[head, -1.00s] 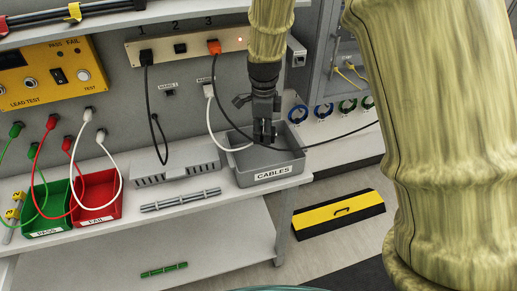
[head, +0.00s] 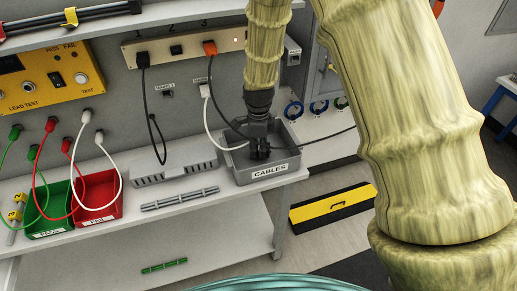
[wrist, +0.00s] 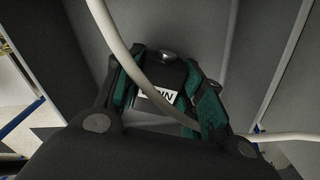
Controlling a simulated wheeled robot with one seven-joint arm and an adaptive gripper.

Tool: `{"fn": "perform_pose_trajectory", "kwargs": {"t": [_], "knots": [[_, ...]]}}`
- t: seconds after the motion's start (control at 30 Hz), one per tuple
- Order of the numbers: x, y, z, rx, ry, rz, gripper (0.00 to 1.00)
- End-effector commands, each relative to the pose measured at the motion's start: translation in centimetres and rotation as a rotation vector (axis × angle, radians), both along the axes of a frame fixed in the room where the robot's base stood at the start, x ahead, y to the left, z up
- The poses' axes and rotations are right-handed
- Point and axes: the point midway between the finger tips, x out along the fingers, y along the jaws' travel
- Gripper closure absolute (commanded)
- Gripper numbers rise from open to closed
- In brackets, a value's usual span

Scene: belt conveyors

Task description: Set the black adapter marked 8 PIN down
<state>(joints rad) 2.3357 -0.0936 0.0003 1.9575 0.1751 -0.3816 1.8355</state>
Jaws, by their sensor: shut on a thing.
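My gripper (head: 259,152) points down inside the grey bin (head: 243,178) labelled CABLES, at the right end of the bench. In the wrist view its teal-padded fingers are closed on the sides of a black adapter (wrist: 172,72). The adapter bears a white label (wrist: 157,95), partly hidden by a white cable (wrist: 122,50) crossing in front, so its marking cannot be fully read. In the head view the adapter cannot be told apart from the dark fingers. Whether it touches the bin floor is unclear.
A grey slotted tray (head: 175,168) stands left of the bin, with green (head: 48,231) and red (head: 103,212) bins further left. A power strip (head: 182,48) with plugged cables is above. A dark cable runs past the gripper. A yellow-black ramp (head: 333,207) lies on the floor.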

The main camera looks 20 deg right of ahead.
Motion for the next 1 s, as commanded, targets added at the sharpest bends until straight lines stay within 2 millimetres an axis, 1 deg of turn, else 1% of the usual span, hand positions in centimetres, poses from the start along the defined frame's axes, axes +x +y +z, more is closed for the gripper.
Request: {"fn": "perform_pose_trajectory", "kwargs": {"t": [0.1,0.2,0.57,0.6,0.7,1.0], "knots": [[0.0,0.0,-1.1,0.000,0.001,0.001,0.85],[0.0,0.0,-1.6,0.000,0.000,0.001,0.85],[0.0,0.0,-2.0,0.000,0.000,0.001,0.85],[0.0,0.0,-1.9,0.000,-0.001,0.001,0.56],[0.0,0.0,-1.9,0.000,-0.001,0.001,0.40],[0.0,0.0,-1.8,0.000,-0.001,0.001,0.40]]}}
